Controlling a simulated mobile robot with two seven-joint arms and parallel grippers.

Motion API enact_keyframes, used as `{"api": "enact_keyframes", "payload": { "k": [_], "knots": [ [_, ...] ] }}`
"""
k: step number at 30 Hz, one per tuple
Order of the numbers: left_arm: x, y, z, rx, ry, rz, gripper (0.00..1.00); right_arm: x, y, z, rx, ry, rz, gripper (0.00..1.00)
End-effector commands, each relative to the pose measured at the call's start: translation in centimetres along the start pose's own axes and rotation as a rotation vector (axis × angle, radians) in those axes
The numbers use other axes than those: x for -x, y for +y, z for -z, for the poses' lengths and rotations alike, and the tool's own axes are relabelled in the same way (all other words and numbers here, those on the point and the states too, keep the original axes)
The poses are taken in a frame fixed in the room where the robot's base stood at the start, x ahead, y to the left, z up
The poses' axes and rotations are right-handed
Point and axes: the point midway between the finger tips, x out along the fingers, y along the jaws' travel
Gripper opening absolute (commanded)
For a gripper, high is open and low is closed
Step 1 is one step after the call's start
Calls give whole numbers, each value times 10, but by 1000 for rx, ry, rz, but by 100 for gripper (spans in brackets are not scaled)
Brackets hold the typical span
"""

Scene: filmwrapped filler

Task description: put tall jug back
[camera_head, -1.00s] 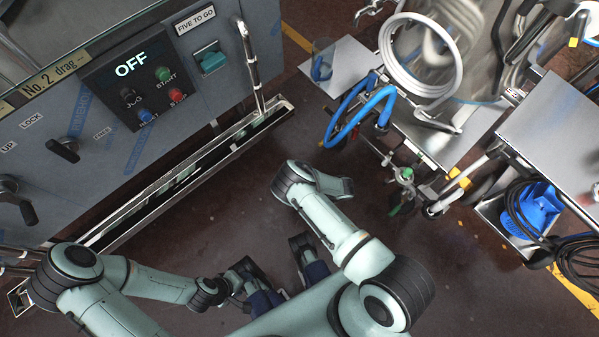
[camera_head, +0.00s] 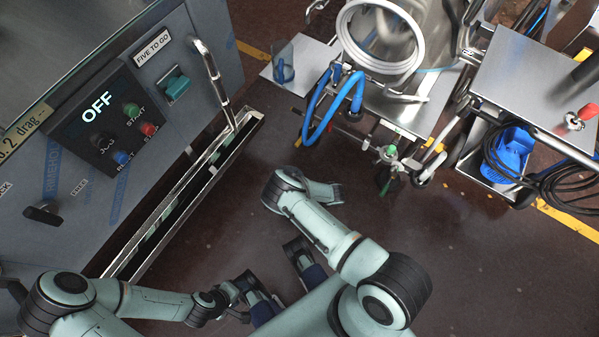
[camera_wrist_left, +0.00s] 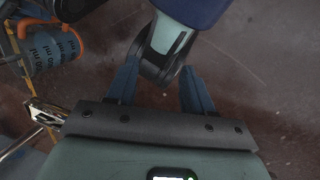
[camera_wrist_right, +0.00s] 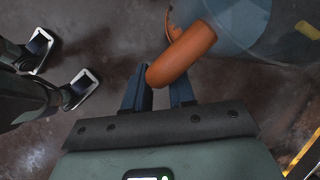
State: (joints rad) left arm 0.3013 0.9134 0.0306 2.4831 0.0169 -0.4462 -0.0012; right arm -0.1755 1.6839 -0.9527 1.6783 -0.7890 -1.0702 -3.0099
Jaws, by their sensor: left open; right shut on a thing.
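My right gripper (camera_wrist_right: 157,90) is shut on the orange handle (camera_wrist_right: 182,53) of a clear bluish jug (camera_wrist_right: 236,22) in the right wrist view; much of the jug is cut off by the frame. In the head view the right gripper and this jug are hidden behind my arm. My left gripper (camera_head: 232,298) is open and empty low in the head view; its spread fingers (camera_wrist_left: 163,88) show in the left wrist view. There, a clear bluish jug with dark ml marks (camera_wrist_left: 52,48) and an orange handle is at upper left; I cannot tell whether it is the held one.
A clear container with blue in it (camera_head: 284,66) stands on a metal shelf (camera_head: 309,58) at upper centre, beside blue hoses (camera_head: 322,105). A grey machine (camera_head: 150,100) with a metal rail is at left. A steel cart (camera_head: 535,80) is at right. Floor at lower right is clear.

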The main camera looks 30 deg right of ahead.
Motion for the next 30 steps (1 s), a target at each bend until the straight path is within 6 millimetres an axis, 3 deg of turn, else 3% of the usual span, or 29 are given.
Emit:
{"api": "enact_keyframes", "payload": {
  "k": [15, 19, 30],
  "knots": [
    [-47, -22, 85, 19, 223, 12, 52, -107, 8, 48, 1, -4, 2, 0],
    [-53, -26, 101, 22, 266, 14, 52, -122, 9, 55, 1, -4, 3, 0],
    [-60, -31, 122, 27, 318, 19, 52, -143, 11, 64, 1, -3, 3, 0]
  ]
}}
